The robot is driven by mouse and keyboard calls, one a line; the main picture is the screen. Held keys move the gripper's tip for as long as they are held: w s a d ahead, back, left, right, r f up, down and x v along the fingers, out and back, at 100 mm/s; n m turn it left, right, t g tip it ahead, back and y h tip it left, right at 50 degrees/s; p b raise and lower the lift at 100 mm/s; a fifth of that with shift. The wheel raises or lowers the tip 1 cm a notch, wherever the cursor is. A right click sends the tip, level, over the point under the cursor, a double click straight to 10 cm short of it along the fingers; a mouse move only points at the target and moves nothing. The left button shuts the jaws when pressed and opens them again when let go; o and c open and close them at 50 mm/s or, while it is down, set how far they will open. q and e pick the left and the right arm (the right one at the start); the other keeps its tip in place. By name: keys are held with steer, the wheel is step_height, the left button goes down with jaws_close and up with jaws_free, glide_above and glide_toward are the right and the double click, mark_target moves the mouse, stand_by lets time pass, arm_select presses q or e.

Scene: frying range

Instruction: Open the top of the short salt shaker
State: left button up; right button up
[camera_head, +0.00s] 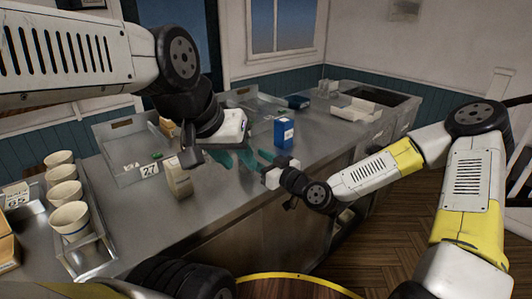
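A small pale beige shaker-like container (178,178) stands upright near the counter's front edge. I cannot tell for sure if it is the short salt shaker, or whether its top is open. My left gripper (235,159) hangs over the counter to its right; its teal fingers look spread apart with nothing between them. My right gripper (265,160) reaches in from the right, close beside the left one. Its fingers are small and partly mixed with the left fingers in the picture, so their opening is unclear.
A blue and white box (284,133) stands behind the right gripper. A metal tray (128,160) with a number 27 card lies left of the container. Several cups (70,219) stand in a rack at the left. A white tray (355,112) lies at the back right.

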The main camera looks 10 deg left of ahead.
steer(key=shift+a, duration=0.1)
jaws_close()
steer(key=shift+w, duration=0.1)
